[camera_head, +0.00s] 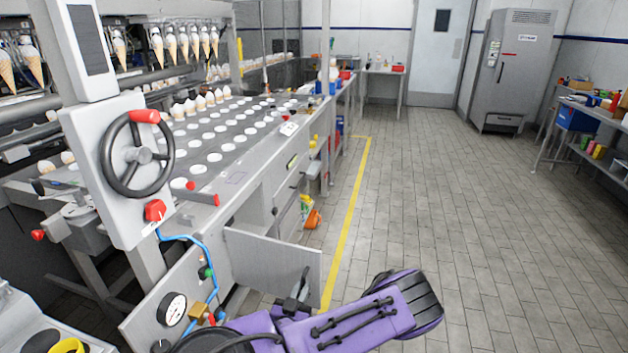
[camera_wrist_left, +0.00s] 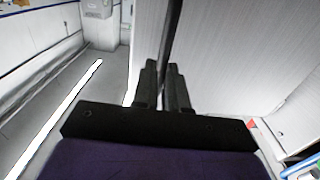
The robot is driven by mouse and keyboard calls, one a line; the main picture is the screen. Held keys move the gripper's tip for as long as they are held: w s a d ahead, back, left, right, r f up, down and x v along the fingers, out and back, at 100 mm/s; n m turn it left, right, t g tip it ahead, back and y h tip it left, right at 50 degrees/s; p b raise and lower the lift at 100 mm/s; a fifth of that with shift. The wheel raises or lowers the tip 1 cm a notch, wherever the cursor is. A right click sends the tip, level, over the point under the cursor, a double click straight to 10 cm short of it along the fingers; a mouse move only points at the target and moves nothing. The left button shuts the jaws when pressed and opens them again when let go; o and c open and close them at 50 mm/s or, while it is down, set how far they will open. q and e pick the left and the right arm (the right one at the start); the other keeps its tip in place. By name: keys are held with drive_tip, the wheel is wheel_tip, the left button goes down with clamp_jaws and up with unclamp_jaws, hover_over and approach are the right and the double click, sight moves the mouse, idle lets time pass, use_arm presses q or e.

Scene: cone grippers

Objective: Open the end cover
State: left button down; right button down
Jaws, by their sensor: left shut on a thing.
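The end cover (camera_head: 268,262) is a flat grey metal panel low on the end of the cone machine. It stands out at an angle from the machine, with a dark gap beside it. My left gripper (camera_head: 298,292) is at the cover's outer right edge. In the left wrist view the fingers (camera_wrist_left: 165,82) are shut on a dark upright bar (camera_wrist_left: 172,35), which looks like the cover's handle. The cover's pale face (camera_wrist_left: 235,50) fills the right of that view. My purple left arm hides the cover's lower part. My right gripper is out of view.
A panel with a gauge (camera_head: 171,309), blue hose and valves is left of the cover. A handwheel (camera_head: 137,154) is above it. The tiled floor (camera_head: 440,190) to the right is clear, with a yellow line (camera_head: 346,220) along the machine.

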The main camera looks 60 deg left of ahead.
use_arm(q)
drive_tip(key=shift+s+a+r, duration=0.1)
drive_tip(key=shift+s+r, duration=0.1)
drive_tip(key=shift+s, duration=0.25)
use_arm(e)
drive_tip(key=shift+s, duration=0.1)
